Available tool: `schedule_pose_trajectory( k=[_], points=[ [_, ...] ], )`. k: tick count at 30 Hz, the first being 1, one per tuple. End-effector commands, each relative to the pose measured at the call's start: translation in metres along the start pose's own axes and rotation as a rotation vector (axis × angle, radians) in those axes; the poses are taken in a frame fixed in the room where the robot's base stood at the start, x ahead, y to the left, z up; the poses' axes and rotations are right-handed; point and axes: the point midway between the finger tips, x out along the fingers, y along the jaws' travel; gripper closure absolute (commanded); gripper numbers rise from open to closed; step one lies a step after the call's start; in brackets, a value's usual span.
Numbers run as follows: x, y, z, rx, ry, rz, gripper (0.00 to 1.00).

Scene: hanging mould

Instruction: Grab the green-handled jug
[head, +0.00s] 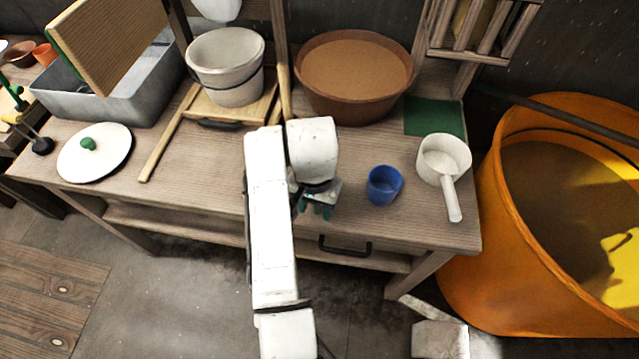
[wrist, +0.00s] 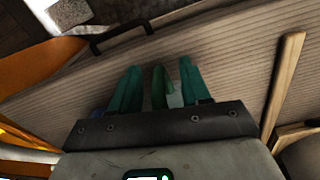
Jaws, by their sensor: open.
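My gripper (head: 318,208) hangs over the front middle of the wooden bench, left of the blue cup. Its two green fingers stand apart in the wrist view (wrist: 160,88), so it is open. Between them is a narrow green piece (wrist: 158,88) with a small pale patch beside it. This may be part of the green-handled jug, but I cannot tell for sure. No whole green-handled jug shows in the head view; my arm and gripper cover that part of the bench. I cannot tell whether the fingers touch the green piece.
A blue cup (head: 380,187) and a white long-handled pot (head: 440,160) stand to the right on the bench (head: 215,165). A white lid with a green knob (head: 95,155), a pale bucket (head: 228,70) and a brown tub (head: 353,105) stand around. An orange vat (head: 500,240) is beyond the right edge.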

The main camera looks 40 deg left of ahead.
Motion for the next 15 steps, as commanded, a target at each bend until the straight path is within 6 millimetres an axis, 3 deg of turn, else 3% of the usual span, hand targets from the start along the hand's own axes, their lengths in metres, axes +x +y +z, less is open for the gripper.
schedule_pose_trajectory(
  k=[6,15],
  points=[
    [0.0003,0.0,-0.0001,0.0,0.0,0.0,0.54],
    [-0.0001,0.0,-0.0002,0.001,0.0,-0.001,0.83]
  ],
)
